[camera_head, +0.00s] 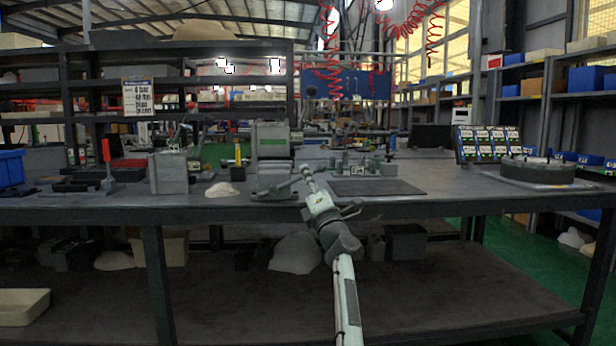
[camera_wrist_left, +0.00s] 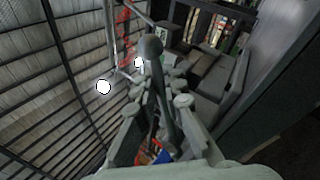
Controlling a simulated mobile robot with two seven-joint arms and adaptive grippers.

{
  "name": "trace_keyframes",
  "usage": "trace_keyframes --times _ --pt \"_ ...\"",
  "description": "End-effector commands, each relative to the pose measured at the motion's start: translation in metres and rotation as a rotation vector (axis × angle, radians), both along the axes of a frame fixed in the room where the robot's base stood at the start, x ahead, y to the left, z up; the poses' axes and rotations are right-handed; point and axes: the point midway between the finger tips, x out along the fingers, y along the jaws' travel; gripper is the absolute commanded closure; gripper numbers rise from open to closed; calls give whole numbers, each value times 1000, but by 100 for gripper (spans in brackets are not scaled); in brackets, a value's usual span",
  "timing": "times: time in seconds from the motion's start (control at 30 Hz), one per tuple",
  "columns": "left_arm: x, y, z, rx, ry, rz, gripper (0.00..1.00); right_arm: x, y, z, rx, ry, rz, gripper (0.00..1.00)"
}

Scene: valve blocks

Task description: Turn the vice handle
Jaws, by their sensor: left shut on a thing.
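The grey vice (camera_head: 271,141) with a green label stands at the front edge of the workbench, left of centre. In the left wrist view the handle bar (camera_wrist_left: 160,88) with a round ball end runs down between the fingers. My left gripper (camera_head: 306,174) reaches up from below to the handle; in the wrist view the left gripper (camera_wrist_left: 165,108) is shut on the bar, with the ball end sticking out beyond the fingers. My right gripper is not in view.
The workbench (camera_head: 450,204) has a dark mat (camera_head: 375,187) right of the vice and a round grey part (camera_head: 538,170) farther right. A grey block (camera_head: 168,173) and a pale lump (camera_head: 221,190) stand to the left. A lower shelf lies under the bench.

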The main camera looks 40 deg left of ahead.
Motion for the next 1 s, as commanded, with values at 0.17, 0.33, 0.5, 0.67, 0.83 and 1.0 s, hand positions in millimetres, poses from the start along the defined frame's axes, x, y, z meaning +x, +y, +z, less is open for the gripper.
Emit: trace_keyframes --times 0.17,0.33,0.5,0.67,0.83,1.0 --pt "0 1 2 3 -1 -1 100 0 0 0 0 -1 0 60" --pt "0 0 2 3 -1 -1 74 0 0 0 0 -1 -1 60" --pt "0 0 1 2 0 0 68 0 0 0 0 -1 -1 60" --pt "0 0 0 1 1 0 68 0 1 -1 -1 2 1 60" --pt "-5 -12 -8 1 3 -2 68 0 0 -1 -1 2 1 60" --pt "-17 -39 -26 1 3 -2 68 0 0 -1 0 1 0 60"
